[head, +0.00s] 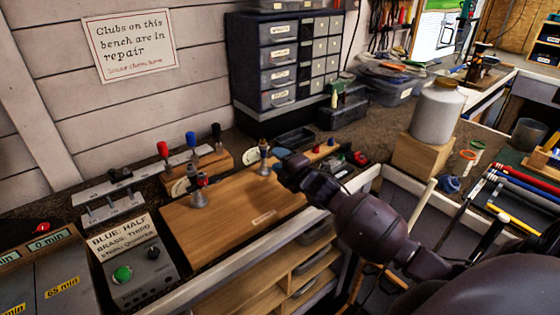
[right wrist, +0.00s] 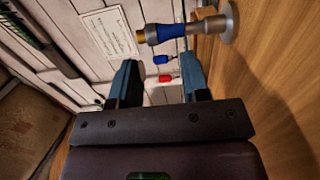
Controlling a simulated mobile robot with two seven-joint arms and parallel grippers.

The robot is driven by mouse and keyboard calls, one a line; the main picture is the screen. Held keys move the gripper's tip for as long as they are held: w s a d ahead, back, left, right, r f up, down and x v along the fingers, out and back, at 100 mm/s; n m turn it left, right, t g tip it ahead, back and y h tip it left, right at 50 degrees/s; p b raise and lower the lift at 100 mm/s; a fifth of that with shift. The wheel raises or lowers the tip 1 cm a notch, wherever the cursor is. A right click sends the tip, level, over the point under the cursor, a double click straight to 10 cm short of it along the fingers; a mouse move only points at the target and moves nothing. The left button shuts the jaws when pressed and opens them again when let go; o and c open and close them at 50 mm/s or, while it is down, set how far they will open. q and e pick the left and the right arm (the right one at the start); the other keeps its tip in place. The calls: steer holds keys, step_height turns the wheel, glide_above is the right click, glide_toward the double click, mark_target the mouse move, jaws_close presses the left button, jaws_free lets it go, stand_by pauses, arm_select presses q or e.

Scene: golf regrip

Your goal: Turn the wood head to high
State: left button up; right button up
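No part is clearly labelled as the wood head. A wooden board (head: 232,222) carries two upright metal posts. The near post (head: 199,195) has a red collar. The far post (head: 263,160) has a brass top and a blue collar; in the right wrist view this post (right wrist: 182,31) sticks out from the wood. My right gripper (head: 281,154) is just right of the far post in the head view. My left gripper is not in view.
Behind the board stand a red-knobbed lever (head: 163,150), a blue one (head: 191,140) and a black one (head: 216,131).

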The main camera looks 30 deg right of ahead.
jaws_close()
